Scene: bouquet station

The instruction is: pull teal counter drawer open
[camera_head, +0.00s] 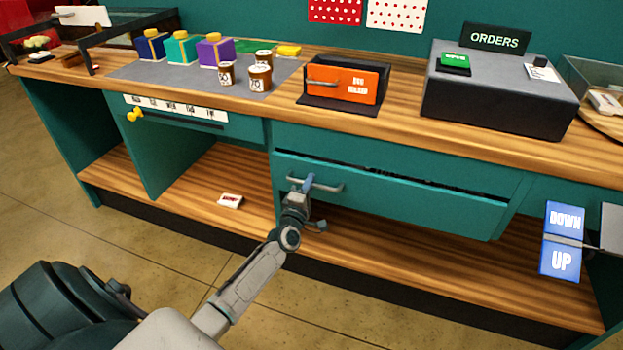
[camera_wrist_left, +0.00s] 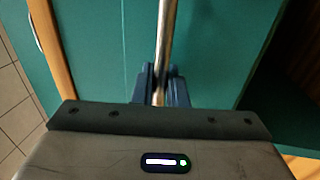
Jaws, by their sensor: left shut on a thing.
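The teal counter drawer (camera_head: 400,195) is under the counter top, right of the middle in the head view. A dark gap shows along its top edge, so it stands slightly out from the counter. Its grey bar handle (camera_head: 329,187) is at the left part of its front. My left gripper (camera_head: 307,183) is at the left part of this handle and shut on it. In the left wrist view the handle bar (camera_wrist_left: 166,40) runs between the two blue fingers of the gripper (camera_wrist_left: 160,85), with the teal drawer front behind. My right gripper is not in view.
An orange box (camera_head: 342,82), a grey orders station (camera_head: 500,92) and several jars and boxes stand on the counter. A blue DOWN/UP sign (camera_head: 562,240) is at the right. A small red and white box (camera_head: 230,201) lies on the lower shelf. The floor in front is clear.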

